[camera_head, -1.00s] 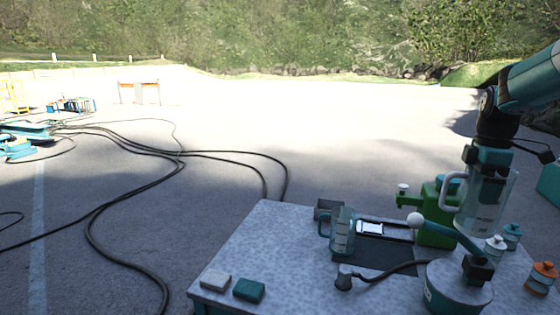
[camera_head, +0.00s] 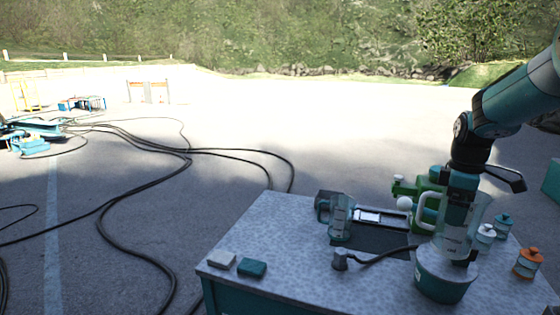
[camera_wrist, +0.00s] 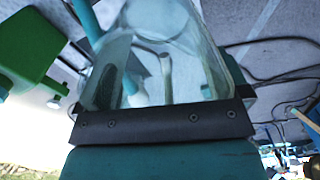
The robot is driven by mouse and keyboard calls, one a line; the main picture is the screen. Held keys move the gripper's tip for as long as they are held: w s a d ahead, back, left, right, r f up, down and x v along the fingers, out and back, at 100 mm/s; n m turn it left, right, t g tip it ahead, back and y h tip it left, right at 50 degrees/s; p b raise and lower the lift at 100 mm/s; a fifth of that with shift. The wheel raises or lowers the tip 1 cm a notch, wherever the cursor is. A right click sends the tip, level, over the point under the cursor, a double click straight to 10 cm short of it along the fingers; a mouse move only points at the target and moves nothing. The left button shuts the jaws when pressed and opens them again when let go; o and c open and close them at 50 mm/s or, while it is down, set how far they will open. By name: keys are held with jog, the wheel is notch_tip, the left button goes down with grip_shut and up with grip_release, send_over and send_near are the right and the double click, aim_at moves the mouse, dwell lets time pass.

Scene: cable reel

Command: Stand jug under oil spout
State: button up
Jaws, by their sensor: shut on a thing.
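My gripper (camera_head: 464,188) is shut on a clear jug (camera_head: 455,232) with a pale handle. The jug hangs upright over the right part of the table, and it fills the upper middle of the wrist view (camera_wrist: 160,45). In the head view it overlaps a round teal drum (camera_head: 441,283) with a grey top; I cannot tell whether they touch. A lever with a white ball knob (camera_head: 404,203) lies behind the jug. A green tank (camera_head: 428,186) stands behind, also at left in the wrist view (camera_wrist: 25,45). Which part is the oil spout is unclear.
A second, teal-tinted jug (camera_head: 341,222) stands on the speckled table (camera_head: 290,235). A dark mat (camera_head: 365,242), a small black-corded device (camera_head: 341,259), two blocks (camera_head: 252,268) and lidded pots (camera_head: 528,262) are around.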

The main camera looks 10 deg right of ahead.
jog(key=s+a+f+m+b, duration=0.2)
jog(key=a+f+m, duration=0.6)
jog(key=a+f, duration=1)
jog(key=s+a, duration=0.1)
jog(key=a, duration=0.2)
jog(key=shift+f+m+b, duration=0.3)
jog(key=shift+f+b, duration=0.05)
jog(key=shift+b, duration=0.05)
